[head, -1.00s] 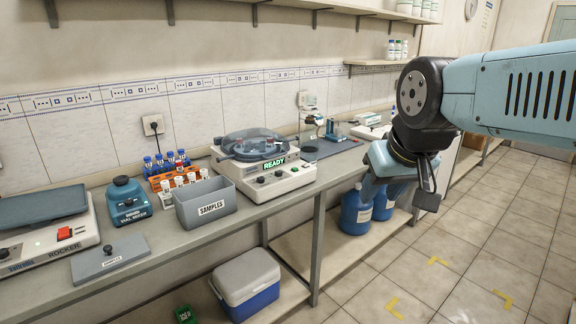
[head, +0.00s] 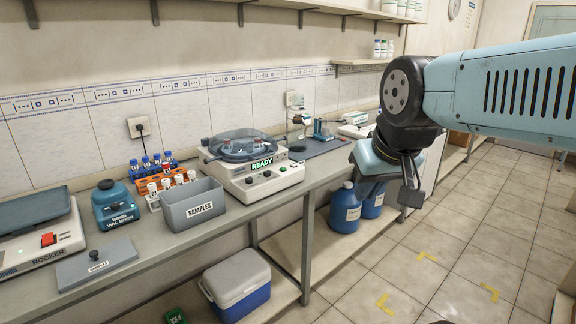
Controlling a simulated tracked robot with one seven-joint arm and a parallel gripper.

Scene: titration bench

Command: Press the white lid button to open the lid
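The centrifuge (head: 235,178) is a cream-coloured machine on the bench with a dark translucent round lid (head: 242,146), which looks closed. A green READY display (head: 262,162) is on its front. Small round knobs or buttons (head: 250,181) sit on the front panel; I cannot tell clearly which one is the white lid button. My gripper (head: 385,186) hangs at the end of my arm, in front of the bench edge and to the right of the centrifuge, clear of it. The fingers are partly hidden, and their opening cannot be made out.
A grey SAMPLES bin (head: 193,204), racks of vials (head: 160,182), a vial mixer (head: 115,202) and a rocker (head: 40,238) stand left of the centrifuge. Blue jugs (head: 346,208) stand below the bench. A cooler (head: 237,288) is on the lower shelf. The tiled floor at right is open.

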